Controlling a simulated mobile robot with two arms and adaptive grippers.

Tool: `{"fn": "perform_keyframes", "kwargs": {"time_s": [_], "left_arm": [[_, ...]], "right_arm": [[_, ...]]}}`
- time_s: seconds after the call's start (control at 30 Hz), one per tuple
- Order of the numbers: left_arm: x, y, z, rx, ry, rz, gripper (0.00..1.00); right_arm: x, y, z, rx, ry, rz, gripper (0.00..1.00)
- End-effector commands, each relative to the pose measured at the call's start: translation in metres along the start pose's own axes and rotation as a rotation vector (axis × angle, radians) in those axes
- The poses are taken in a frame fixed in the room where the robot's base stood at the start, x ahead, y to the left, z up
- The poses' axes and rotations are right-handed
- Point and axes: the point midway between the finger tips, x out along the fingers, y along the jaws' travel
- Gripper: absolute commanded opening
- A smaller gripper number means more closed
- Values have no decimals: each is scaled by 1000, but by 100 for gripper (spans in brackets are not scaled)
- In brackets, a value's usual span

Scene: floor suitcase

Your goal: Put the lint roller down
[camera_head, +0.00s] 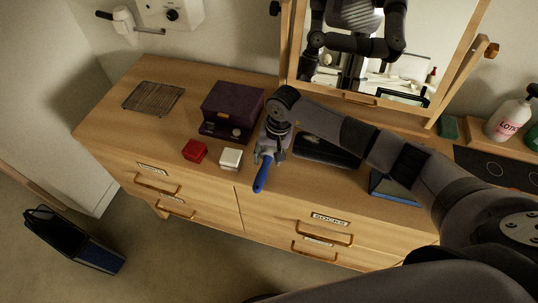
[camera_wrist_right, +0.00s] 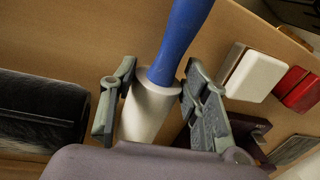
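The lint roller has a blue handle (camera_head: 262,177) and a white roller head (camera_wrist_right: 147,112). My right gripper (camera_head: 268,151) comes down over the front middle of the wooden dresser (camera_head: 115,120). In the right wrist view its two grey fingers (camera_wrist_right: 158,100) press in from both sides of the white head, shut on it. The handle points toward the dresser's front edge. Whether the roller rests on the top or hangs just above it, I cannot tell. My left gripper is not in the head view.
A red box (camera_head: 195,151) and a white box (camera_head: 231,158) stand left of the roller, with a purple box (camera_head: 233,108) behind. A dark object (camera_head: 325,152) lies to the right. A mirror (camera_head: 345,65) stands behind. A wire rack (camera_head: 154,98) lies far left.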

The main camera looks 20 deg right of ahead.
Motion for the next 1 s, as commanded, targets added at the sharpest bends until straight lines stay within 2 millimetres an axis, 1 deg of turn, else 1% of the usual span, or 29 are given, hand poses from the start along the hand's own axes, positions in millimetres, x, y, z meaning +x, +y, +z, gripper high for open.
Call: {"fn": "perform_keyframes", "kwargs": {"time_s": [0.03, 0.3, 0.57, 0.67, 0.7, 0.77, 0.87, 1.0], "left_arm": [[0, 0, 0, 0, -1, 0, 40], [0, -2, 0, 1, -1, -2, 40], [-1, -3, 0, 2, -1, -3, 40], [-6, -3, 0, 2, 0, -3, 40], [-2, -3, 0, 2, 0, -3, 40], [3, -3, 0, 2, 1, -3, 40], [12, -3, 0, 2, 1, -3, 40], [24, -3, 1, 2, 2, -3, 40]], "right_arm": [[0, 0, 0, 0, 0, 0, 46], [0, 0, 0, 0, 0, 0, 63], [-1, 0, 0, 0, 0, 0, 63], [-5, -1, 0, 1, 0, 0, 63], [-6, -1, -1, 0, 2, -1, 63], [-13, -1, -2, -2, 4, -3, 63], [-32, 0, -2, -3, 6, -2, 63], [-63, 0, -2, -2, 7, -3, 63]]}}
